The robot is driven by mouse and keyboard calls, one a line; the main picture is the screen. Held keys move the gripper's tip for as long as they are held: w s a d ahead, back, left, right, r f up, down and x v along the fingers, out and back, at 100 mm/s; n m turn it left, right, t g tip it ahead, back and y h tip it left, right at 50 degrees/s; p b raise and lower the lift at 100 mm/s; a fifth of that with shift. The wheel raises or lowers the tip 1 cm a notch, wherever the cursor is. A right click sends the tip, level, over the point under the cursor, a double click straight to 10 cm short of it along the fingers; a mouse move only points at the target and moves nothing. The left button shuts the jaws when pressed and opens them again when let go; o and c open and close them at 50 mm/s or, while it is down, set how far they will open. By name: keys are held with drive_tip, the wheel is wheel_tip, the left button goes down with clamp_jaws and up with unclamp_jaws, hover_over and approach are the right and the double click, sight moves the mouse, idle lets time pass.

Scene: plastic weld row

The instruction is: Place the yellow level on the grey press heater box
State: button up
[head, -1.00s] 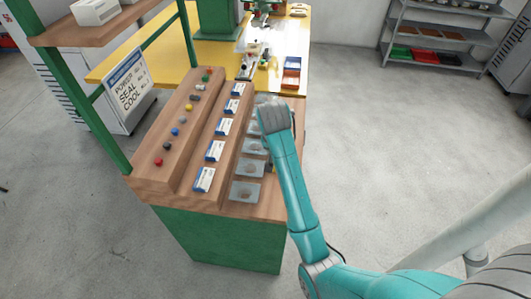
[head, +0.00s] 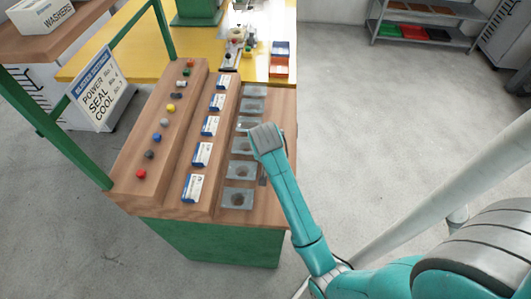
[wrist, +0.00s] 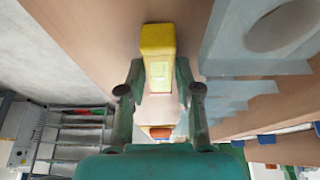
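The yellow level (wrist: 158,45) shows in the wrist view as a yellow block with a pale panel, against the bench wood. My gripper (wrist: 159,72) has one finger at each side of the level, close to its sides. I cannot tell whether the fingers press on it. In the head view my wrist covers most of the gripper, over the right edge of the wooden bench, and the level cannot be made out. The green press (head: 197,10) shows only in part at the top edge. I cannot pick out the grey heater box with certainty.
Grey recessed plates (head: 237,198) line the wooden bench's right side, close to my gripper. Blue-and-white cards (head: 193,188) and coloured knobs stand in rows left of them. A yellow table (head: 110,60) behind holds small items and bins (head: 279,66). Floor to the right is clear.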

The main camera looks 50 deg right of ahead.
drive_tip(key=shift+f, duration=0.2)
clamp_jaws()
drive_tip(key=shift+r, duration=0.1)
